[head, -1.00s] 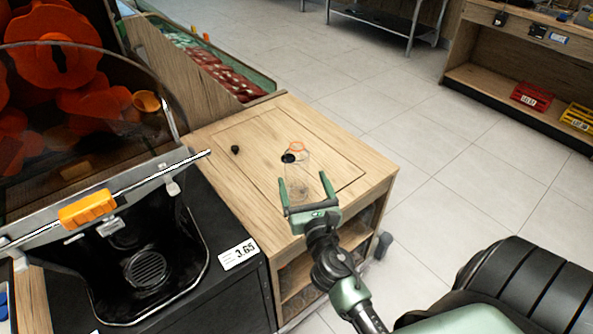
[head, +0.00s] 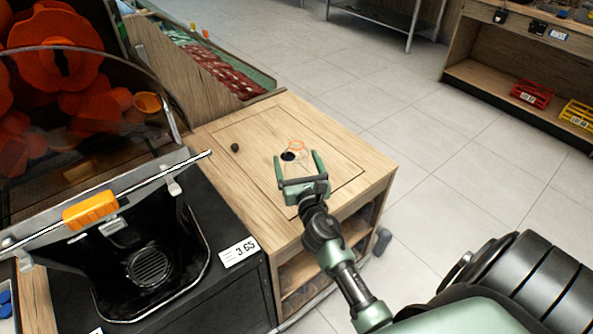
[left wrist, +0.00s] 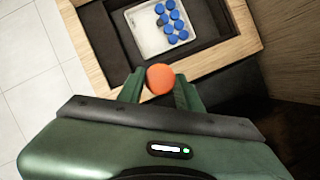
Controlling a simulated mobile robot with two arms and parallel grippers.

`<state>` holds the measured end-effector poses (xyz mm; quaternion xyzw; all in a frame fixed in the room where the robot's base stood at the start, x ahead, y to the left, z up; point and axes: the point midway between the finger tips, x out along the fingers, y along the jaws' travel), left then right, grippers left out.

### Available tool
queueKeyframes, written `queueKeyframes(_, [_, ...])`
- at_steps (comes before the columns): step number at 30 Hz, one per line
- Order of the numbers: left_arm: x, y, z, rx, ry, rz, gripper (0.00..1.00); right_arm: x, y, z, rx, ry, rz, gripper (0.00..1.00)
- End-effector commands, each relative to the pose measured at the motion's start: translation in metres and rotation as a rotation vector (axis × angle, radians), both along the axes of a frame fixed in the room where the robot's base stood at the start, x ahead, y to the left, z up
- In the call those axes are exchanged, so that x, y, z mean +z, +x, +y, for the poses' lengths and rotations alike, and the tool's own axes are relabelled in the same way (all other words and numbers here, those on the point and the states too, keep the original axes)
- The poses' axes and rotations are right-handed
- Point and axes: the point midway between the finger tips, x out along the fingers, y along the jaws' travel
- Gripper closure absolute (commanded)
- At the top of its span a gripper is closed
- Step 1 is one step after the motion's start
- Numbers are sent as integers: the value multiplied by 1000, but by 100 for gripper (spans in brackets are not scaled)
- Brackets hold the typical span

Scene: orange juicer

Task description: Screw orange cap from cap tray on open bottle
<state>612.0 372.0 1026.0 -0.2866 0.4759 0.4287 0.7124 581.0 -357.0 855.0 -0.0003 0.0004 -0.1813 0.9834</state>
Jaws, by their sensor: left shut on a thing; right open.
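In the left wrist view, my left gripper (left wrist: 160,88) is shut on the orange cap (left wrist: 160,79). It holds the cap near the white cap tray (left wrist: 149,43), which holds several blue caps (left wrist: 173,16). The left gripper is outside the head view.
Blue caps (head: 5,303) show at the lower left edge. Open floor lies to the right.

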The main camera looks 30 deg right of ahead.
Motion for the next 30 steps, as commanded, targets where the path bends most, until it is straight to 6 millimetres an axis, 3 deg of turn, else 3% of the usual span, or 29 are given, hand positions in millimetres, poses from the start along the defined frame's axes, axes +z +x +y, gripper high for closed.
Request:
queueKeyframes(9, [3,0,0,0,0,0,100,2,38,-18,0,0,-1,16])
queueKeyframes(20, [3,0,0,0,0,0,100,1,39,-18,0,0,0,16])
queueKeyframes(27, [3,0,0,0,0,0,100,1,39,-18,0,0,0,80])
queueKeyframes(30, [3,0,0,0,0,0,100,1,39,-18,1,0,-1,100])
